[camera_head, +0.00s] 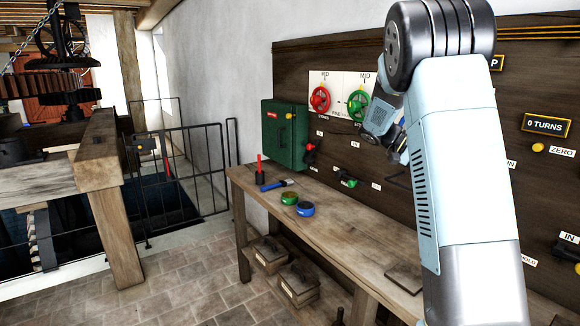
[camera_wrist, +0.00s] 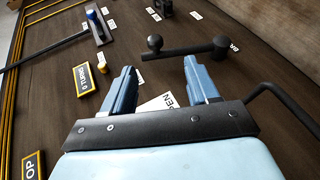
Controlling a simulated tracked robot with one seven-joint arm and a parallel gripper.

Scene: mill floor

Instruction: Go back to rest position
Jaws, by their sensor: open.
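My gripper (camera_wrist: 160,72) is open in the wrist view, with its two blue fingers apart and nothing between them. It faces the dark wooden board (camera_wrist: 150,75). A black crank with a ball knob (camera_wrist: 185,48) is on the board just beyond the fingertips; I cannot tell whether they touch it. A white label ending in "PEN" (camera_wrist: 165,104) shows between the fingers. In the head view my raised arm covers the middle of the board (camera_head: 470,170), and the gripper is mostly hidden behind it.
A workbench (camera_head: 330,225) runs below the board, holding a green tin (camera_head: 289,198) and a blue tin (camera_head: 305,209). Red (camera_head: 320,100) and green (camera_head: 357,105) handwheels and a green box (camera_head: 285,135) are behind. A railing (camera_head: 180,170) borders a pit. Tiled floor (camera_head: 185,290) is clear at left.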

